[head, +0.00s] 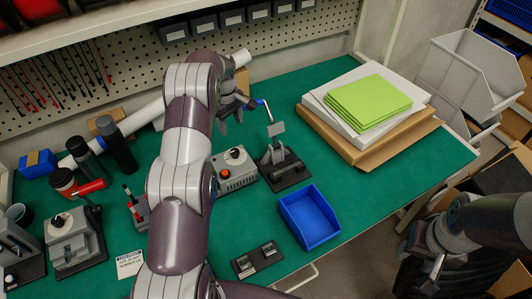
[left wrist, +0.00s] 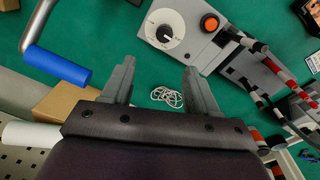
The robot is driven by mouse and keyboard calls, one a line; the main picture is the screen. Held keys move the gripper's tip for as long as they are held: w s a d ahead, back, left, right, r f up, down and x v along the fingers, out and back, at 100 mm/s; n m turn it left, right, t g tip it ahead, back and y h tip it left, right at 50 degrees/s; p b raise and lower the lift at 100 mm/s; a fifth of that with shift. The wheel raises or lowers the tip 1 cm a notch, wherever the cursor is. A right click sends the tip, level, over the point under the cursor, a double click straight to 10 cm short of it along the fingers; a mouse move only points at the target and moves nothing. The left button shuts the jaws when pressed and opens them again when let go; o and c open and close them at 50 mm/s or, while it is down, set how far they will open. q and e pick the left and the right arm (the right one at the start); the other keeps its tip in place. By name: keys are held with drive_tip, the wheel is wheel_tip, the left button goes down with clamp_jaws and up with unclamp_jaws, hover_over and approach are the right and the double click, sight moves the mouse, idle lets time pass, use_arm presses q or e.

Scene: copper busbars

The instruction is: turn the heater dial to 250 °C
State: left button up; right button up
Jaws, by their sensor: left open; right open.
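The heater is a grey box (head: 236,178) with a white round dial (head: 236,156) and an orange button (head: 226,173), standing mid-table. In the left wrist view the dial (left wrist: 164,24) has a dark knob at its centre and small scale marks, too small to read. The orange button (left wrist: 210,22) is to its right. My left gripper (head: 233,112) is open and empty, above the table behind the heater. In the left wrist view its fingers (left wrist: 158,78) point toward the dial, apart from it. My right gripper (head: 426,262) is open and empty, off the table's right side.
A lever fixture (head: 287,170) with a blue handle (head: 261,103) stands just right of the heater; the handle (left wrist: 55,65) is near my left fingers. A coiled white cord (left wrist: 167,97) lies below them. A blue bin (head: 310,217) and stacked green sheets (head: 368,100) are farther right.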

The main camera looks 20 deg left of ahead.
sight(235, 151)
use_arm(q)
drive_tip(key=shift+n, duration=0.8)
wheel_tip(235, 151, down, 13)
drive_tip(key=p, duration=0.2)
drive_tip(key=shift+d+r+p, duration=0.1)
drive_tip(key=shift+p, duration=0.2)
use_arm(e)
wheel_tip(235, 151, up, 2)
drive_tip(key=shift+r+n, duration=0.25)
drive_tip(key=shift+n, duration=0.15)
use_arm(q)
drive_tip(key=shift+c, duration=0.2)
drive_tip(key=c, duration=1)
